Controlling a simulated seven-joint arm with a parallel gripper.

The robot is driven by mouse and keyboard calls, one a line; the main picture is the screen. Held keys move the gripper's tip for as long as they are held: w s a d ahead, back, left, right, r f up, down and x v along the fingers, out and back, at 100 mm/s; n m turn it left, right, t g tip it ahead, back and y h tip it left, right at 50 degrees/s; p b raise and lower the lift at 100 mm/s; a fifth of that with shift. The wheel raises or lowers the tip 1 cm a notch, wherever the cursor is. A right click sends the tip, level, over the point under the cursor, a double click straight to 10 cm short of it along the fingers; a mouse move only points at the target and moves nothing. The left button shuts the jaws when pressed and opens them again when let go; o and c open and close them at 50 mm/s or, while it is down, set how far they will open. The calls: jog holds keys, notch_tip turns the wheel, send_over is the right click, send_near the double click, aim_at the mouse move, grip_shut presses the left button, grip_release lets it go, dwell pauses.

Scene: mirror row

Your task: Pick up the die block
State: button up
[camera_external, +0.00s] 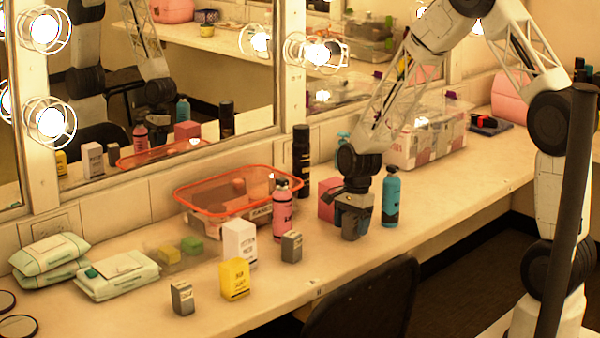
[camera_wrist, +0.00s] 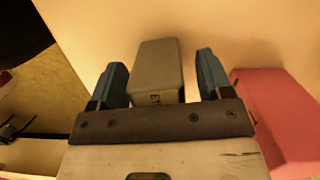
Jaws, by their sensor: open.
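My gripper (camera_external: 351,232) is low over the counter, pointing down, between the pink bottle and the blue bottle. In the wrist view its two blue fingers (camera_wrist: 160,68) are open. A grey block (camera_wrist: 157,70) with small dark print at its near end lies between them, with a gap on each side. It looks like the die block, though its print is too small to read. In the external view that block is hidden or merges with the fingers. A red box (camera_wrist: 280,115) is close beside the right finger; it also shows behind my gripper in the external view (camera_external: 326,203).
The pink bottle (camera_external: 282,212) is left and the blue bottle (camera_external: 390,200) right of my gripper. A black can (camera_external: 302,155) and an orange-rimmed tub (camera_external: 190,207) stand behind. Small boxes, grey (camera_external: 291,247), white (camera_external: 239,244) and yellow (camera_external: 235,280), stand left.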

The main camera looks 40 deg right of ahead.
jog(key=c, duration=1.1)
jog(key=shift+r, duration=0.1)
jog(key=shift+r, duration=0.75)
notch_tip(320, 180, up, 2)
jog(key=s, duration=0.5)
jog(key=s+r, duration=0.1)
jog(key=s, duration=1)
jog(key=shift+d+r, duration=0.15)
jog(key=shift+d, duration=0.15)
